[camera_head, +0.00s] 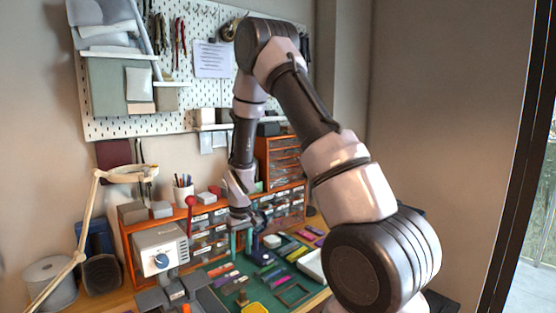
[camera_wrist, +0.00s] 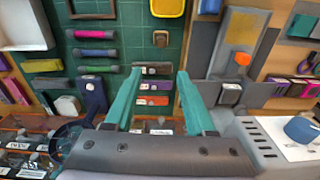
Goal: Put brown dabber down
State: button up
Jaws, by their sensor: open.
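My gripper (camera_wrist: 157,74) is open, its two teal fingers spread apart and pointing at the green mat (camera_wrist: 118,14). A short dark brownish bar with a pale spot, which looks like the brown dabber (camera_wrist: 148,71), lies on the mat between the fingertips in line of sight. I see no finger touching it, but cannot tell the height gap. A purple bar (camera_wrist: 151,86) and an orange bar (camera_wrist: 150,100) lie parallel beside it, in a row. In the head view my gripper (camera_head: 241,243) hangs over the mat's back edge, in front of the drawers.
A yellow tray (camera_wrist: 167,3) and a small brass-coloured piece (camera_wrist: 160,38) lie beyond the bars. Green and magenta bars (camera_wrist: 95,34) lie to the left. A grey device (camera_head: 160,248) and orange-framed drawers (camera_head: 207,243) stand close around my gripper. A lamp arm (camera_head: 85,222) is far left.

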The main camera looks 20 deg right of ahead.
jog(key=s+d+r+m+t, duration=0.1)
jog(key=s+r, duration=0.1)
jog(key=r, duration=0.7)
jog(key=s+d+r+m+t+y, duration=0.1)
jog(key=s+r+m, duration=0.15)
jog(key=r, duration=0.65)
jog(key=s+d+r+t, duration=0.1)
jog(key=s+d+r, duration=0.15)
jog(key=r, duration=0.65)
jog(key=s+r+m+t, duration=0.2)
jog(key=s+r, duration=0.3)
jog(key=s, duration=0.3)
jog(key=s+d+r+m+t, duration=0.1)
jog(key=s+r, duration=0.5)
jog(key=s, duration=0.1)
jog(key=shift+s+m+t+y, duration=0.35)
jog(key=shift+s+t+y, duration=0.05)
